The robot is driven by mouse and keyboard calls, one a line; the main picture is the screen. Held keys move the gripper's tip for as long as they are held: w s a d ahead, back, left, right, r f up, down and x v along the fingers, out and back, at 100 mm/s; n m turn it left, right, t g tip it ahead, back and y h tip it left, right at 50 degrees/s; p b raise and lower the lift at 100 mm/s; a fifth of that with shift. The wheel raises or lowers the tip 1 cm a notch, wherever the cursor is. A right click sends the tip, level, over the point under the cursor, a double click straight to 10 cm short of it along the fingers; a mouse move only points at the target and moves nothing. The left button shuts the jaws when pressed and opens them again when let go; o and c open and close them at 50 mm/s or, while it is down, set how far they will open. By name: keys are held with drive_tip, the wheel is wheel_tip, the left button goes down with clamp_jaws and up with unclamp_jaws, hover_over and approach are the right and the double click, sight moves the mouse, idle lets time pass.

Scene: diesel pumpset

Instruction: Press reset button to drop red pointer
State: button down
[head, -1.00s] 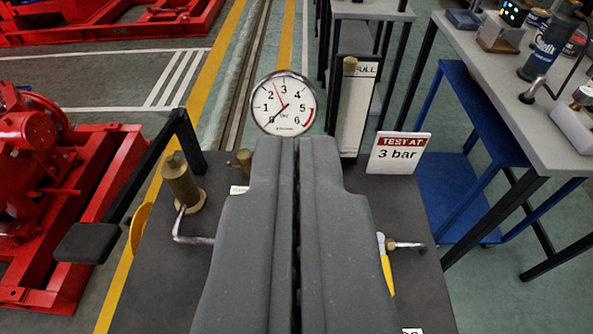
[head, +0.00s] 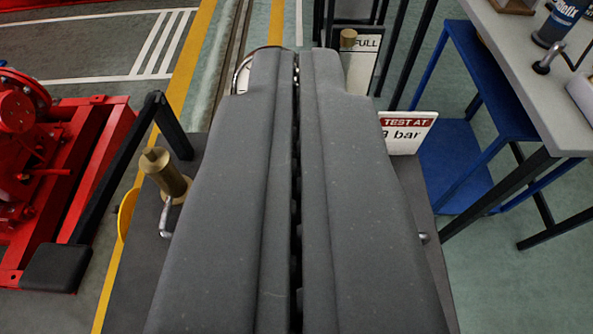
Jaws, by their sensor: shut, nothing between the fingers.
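My gripper (head: 296,60) is shut and empty, reaching up the middle of the head view. Its fingertips stand in front of the round pressure gauge (head: 238,76). The dial face and red pointer are hidden, and I cannot make out a reset button. I cannot tell whether the fingertips touch the gauge.
A brass cylinder (head: 163,174) and a black lever (head: 110,190) stand left of my gripper. A "TEST AT" sign (head: 408,131) and a "FULL" level panel (head: 362,70) are on the right. A grey table (head: 540,90) with blue shelves stands further right.

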drive_tip(key=w+a+f+m+g+y+p, duration=0.1)
drive_tip(key=w+a+f+m+g+p, duration=0.15)
drive_tip(key=w+f+p, duration=0.8)
drive_tip(key=w+d+f+m+g+p, duration=0.1)
drive_tip(key=w+f+m+g, duration=0.1)
drive_tip(key=w+f, duration=0.4)
drive_tip(key=w+d+f+m+g+p, duration=0.1)
drive_tip(key=w+f, duration=0.5)
drive_tip(key=f, duration=0.8)
drive_tip(key=shift+w+d+m+g+p, duration=0.4)
drive_tip(key=shift+m+p, duration=0.3)
drive_tip(key=shift+m, duration=0.45)
drive_tip(key=shift+f, duration=0.1)
wheel_tip(320, 180, down, 9)
drive_tip(key=b, duration=0.7)
drive_tip(key=shift+r, duration=0.2)
drive_tip(key=shift+b, duration=0.3)
drive_tip(key=shift+f, duration=0.35)
